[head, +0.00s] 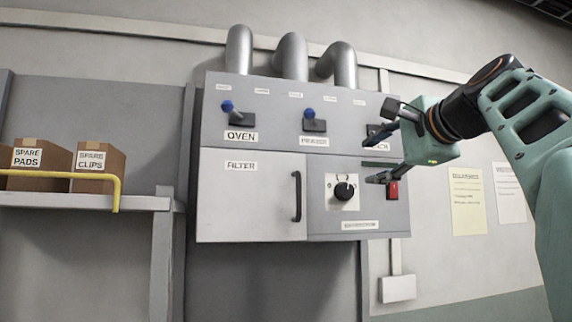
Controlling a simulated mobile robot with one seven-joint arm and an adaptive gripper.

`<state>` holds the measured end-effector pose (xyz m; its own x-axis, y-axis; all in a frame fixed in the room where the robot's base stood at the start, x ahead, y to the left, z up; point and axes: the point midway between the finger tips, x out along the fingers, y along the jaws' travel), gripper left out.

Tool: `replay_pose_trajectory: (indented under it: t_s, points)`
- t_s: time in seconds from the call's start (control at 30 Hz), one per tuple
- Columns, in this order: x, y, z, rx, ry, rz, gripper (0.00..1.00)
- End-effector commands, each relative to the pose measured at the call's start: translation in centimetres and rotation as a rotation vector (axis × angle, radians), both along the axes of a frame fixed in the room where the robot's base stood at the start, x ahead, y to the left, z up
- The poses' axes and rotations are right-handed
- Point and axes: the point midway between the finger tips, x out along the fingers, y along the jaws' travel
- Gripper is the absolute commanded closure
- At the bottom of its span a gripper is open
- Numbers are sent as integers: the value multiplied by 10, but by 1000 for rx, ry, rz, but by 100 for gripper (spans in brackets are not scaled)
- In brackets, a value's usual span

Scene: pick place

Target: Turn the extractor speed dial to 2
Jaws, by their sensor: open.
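The speed dial (344,191) is a round black knob on a pale square plate, low on the right half of a grey wall cabinet (250,215). Small marks surround the knob, but they and its pointer are too small to read. A label (360,225) sits below the dial; its text is not legible. My gripper (368,160) is open and empty, with its fingers pointing left. In the picture it is above and to the right of the dial. Its lower finger lies close to the dial plate in the picture, with no contact clear.
A red switch (392,191) is right of the dial. A black door handle (296,196) is to its left. Blue-knobbed levers, at OVEN (228,106) and the middle label (309,114), sit above. A shelf with a yellow rail (117,190) holds boxes at left.

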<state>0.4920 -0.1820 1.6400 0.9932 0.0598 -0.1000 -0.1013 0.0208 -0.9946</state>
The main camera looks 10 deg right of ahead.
Motion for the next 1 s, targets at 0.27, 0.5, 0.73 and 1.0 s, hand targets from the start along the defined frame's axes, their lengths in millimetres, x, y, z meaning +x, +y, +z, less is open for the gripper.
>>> replay_pose_trajectory:
  t_s: [0.27,0.5,0.73,1.0]
  points:
    - [-9,0,0,1,0,0,52]
    - [-9,0,0,1,0,1,52]
    - [-9,0,0,-1,0,1,52]
    - [2,3,-6,-156,-21,16,52]
